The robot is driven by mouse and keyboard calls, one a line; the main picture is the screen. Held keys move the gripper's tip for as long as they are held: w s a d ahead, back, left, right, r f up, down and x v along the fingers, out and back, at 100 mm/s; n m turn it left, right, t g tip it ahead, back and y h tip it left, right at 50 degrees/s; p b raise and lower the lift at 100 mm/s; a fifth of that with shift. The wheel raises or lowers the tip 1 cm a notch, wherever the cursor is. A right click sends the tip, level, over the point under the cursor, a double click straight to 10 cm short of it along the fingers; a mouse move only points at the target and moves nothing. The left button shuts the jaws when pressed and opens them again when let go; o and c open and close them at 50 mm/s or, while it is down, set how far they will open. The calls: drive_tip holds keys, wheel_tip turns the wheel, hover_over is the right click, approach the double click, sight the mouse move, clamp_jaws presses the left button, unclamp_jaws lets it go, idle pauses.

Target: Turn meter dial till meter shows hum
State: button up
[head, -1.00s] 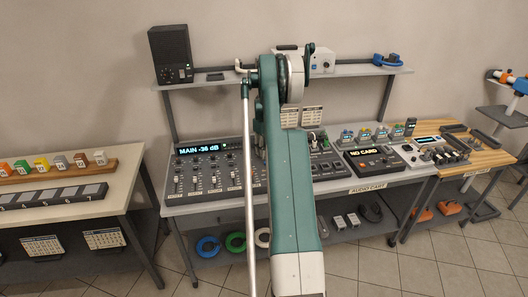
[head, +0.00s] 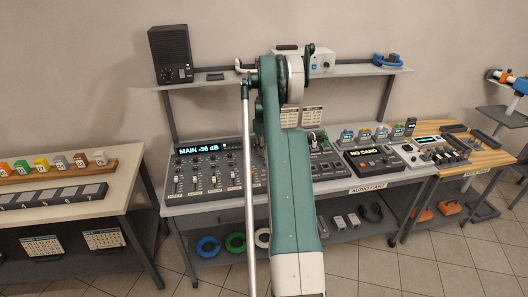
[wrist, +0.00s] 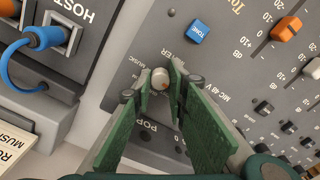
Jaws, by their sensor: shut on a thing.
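The meter dial (wrist: 159,77) is a small light grey knob with an orange mark, on the grey panel in the wrist view. Letters of its label, "TER", and "MUSIC" show around it. My gripper (wrist: 160,86) is shut on the dial, with a green-padded finger on each side. In the head view, the meter display (head: 202,148) on the mixing console (head: 190,185) reads "MAIN -36 dB". My arm hides the gripper and the dial there.
In the wrist view, a blue TONE button (wrist: 197,31) and slider caps (wrist: 286,28) lie right of the dial. A HOST socket with a blue cable (wrist: 35,38) is left. In the head view, a "NO CARD" unit (head: 366,154) sits right of my arm.

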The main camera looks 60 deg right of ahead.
drive_tip(key=m+b, duration=0.1)
drive_tip(key=m, duration=0.2)
drive_tip(key=shift+f+m+b, duration=0.1)
drive_tip(key=shift+m+b, duration=0.2)
drive_tip(key=shift+b, duration=0.1)
drive_tip(key=m+b, duration=0.1)
drive_tip(key=m, duration=0.3)
drive_tip(key=shift+m, duration=0.4)
drive_tip(key=o, duration=0.9)
drive_tip(key=shift+r, duration=0.2)
drive_tip(key=shift+r, duration=5.95)
